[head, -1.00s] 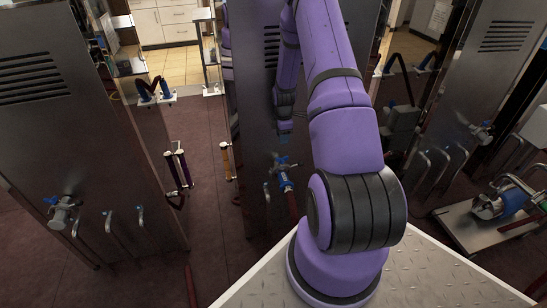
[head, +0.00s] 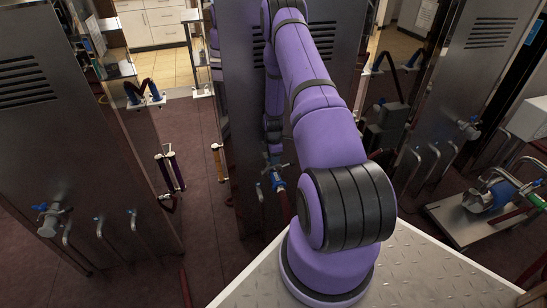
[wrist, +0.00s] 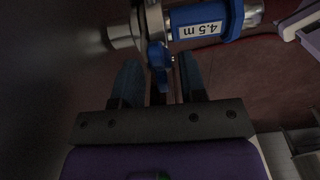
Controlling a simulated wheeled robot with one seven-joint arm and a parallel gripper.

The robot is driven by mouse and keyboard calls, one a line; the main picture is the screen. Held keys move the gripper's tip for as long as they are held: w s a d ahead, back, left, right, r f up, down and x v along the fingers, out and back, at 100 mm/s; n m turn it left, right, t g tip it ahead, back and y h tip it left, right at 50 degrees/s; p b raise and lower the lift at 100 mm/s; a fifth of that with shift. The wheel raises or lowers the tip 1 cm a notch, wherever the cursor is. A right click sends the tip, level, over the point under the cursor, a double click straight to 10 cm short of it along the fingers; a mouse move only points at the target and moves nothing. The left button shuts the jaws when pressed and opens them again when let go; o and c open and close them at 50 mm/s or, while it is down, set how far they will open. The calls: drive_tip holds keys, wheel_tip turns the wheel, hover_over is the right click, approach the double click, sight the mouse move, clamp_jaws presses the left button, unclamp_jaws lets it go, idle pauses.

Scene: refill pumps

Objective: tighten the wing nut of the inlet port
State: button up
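In the wrist view, the inlet port is a metal stub (wrist: 122,34) coming from the left. A metal clamp ring (wrist: 152,20) sits around its joint with a blue hose end (wrist: 208,20) labelled "4.5 m". The clamp's blue wing nut (wrist: 159,62) points down towards my gripper (wrist: 159,66). My two fingers are apart, one on each side of the wing nut, with gaps visible beside it. In the head view, my gripper (head: 273,157) is at the middle cabinet's port, just above the blue hose end (head: 278,184). The wing nut is not clear there.
The middle cabinet (head: 241,130) stands close behind my gripper. A red hose (head: 285,207) hangs from the coupling. Other cabinets stand left (head: 80,110) and right (head: 470,75). A low cart (head: 465,227) with a pump is at right. Dark floor (head: 215,240) is open between the cabinets.

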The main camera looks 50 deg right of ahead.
clamp_jaws()
